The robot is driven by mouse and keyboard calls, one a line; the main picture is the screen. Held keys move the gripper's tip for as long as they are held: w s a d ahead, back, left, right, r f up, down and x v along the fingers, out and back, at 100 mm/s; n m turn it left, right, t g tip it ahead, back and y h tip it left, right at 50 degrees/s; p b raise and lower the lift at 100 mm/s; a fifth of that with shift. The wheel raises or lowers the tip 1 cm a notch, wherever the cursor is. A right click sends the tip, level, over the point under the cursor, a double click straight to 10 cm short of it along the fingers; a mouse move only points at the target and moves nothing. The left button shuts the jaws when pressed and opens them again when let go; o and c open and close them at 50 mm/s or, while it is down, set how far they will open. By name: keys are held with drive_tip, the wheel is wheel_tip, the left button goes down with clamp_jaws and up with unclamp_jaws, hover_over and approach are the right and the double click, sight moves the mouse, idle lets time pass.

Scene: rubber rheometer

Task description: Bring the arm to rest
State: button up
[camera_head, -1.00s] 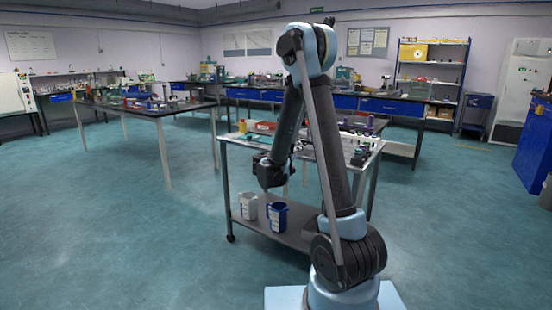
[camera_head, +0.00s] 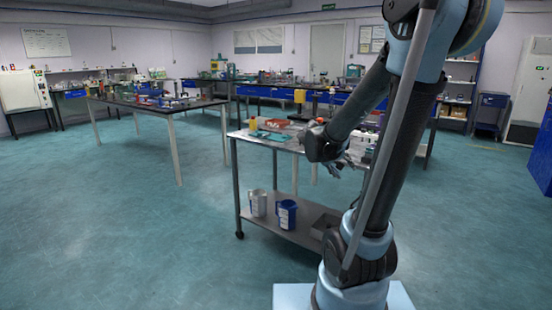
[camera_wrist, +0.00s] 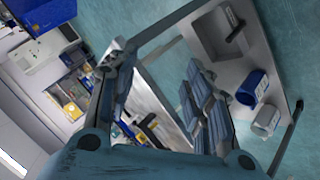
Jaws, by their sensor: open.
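The trolley top carries red, teal and yellow small items. Part of the top is hidden behind my arm in the head view. I cannot tell the exact height of the fingers above the top.
A white jug (camera_head: 258,203) and a blue jug (camera_head: 286,214) stand on the trolley's lower shelf. A dark-topped table (camera_head: 178,108) stands to the left. Blue-fronted benches line the back wall. The floor (camera_head: 120,240) at the left is clear.

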drive_tip(key=s+a+f+g+y, duration=0.1)
drive_tip(key=s+a+f+y, duration=0.1)
drive_tip(key=s, duration=0.6)
drive_tip(key=s+a+f+g+y, duration=0.1)
drive_tip(key=s+a+f+y, duration=0.1)
drive_tip(key=s, duration=0.7)
drive_tip(key=s+a+f+g+y, duration=0.2)
drive_tip(key=s+f+y, duration=0.1)
drive_tip(key=s, duration=0.5)
drive_tip(key=shift+s+a+f+y, duration=0.3)
drive_tip(key=shift+s+f, duration=0.1)
drive_tip(key=shift+f, duration=0.35)
drive_tip(key=shift+c, duration=0.5)
drive_tip(key=shift+c, duration=1)
drive_tip(key=shift+a, duration=0.15)
